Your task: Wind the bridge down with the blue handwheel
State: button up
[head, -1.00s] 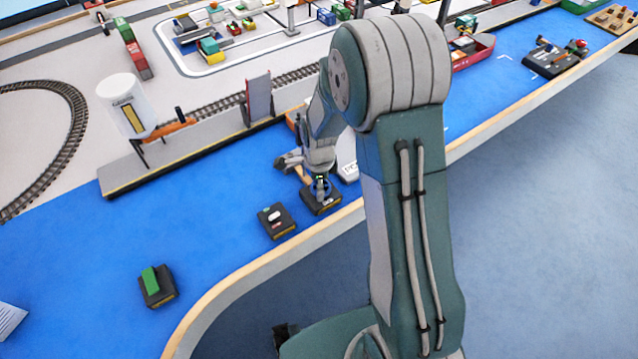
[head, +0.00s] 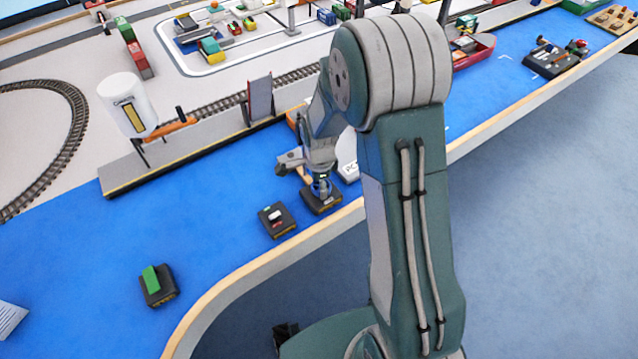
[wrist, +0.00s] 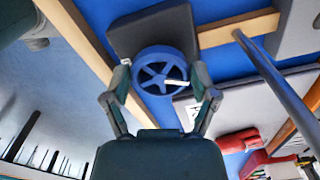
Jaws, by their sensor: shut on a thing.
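The blue handwheel (wrist: 150,62) with spokes sits on a dark box (wrist: 128,32) in the wrist view. My gripper (wrist: 161,78) has one finger on each side of the wheel's rim and is shut on it. In the head view my gripper (head: 321,188) points down onto the dark box (head: 322,205) near the table's front edge, and it hides most of the wheel. I cannot make out the bridge clearly; my arm covers the part of the table behind the wheel.
A dark box with a white-and-red control (head: 277,219) stands just left of the wheel's box. Another box with a green lever (head: 157,284) is farther left. A white tank (head: 127,104) and a upright panel (head: 260,98) stand behind. Blue table between is clear.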

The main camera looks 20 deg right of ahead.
jog(key=n, duration=0.5)
jog(key=shift+n, duration=0.3)
jog(key=n, duration=0.4)
jog(key=shift+d, duration=0.1)
jog(key=n, duration=0.6)
jog(key=shift+d, duration=0.1)
jog(key=n, duration=0.5)
jog(key=shift+d, duration=0.1)
jog(key=n, duration=1)
jog(key=shift+w+d, duration=0.1)
jog(key=shift+w, duration=0.05)
jog(key=n, duration=0.5)
jog(key=shift+w+r+n, duration=0.1)
jog(key=shift+w+n, duration=0.05)
jog(key=shift+n, duration=0.25)
jog(key=n, duration=0.4)
jog(key=shift+n, duration=0.4)
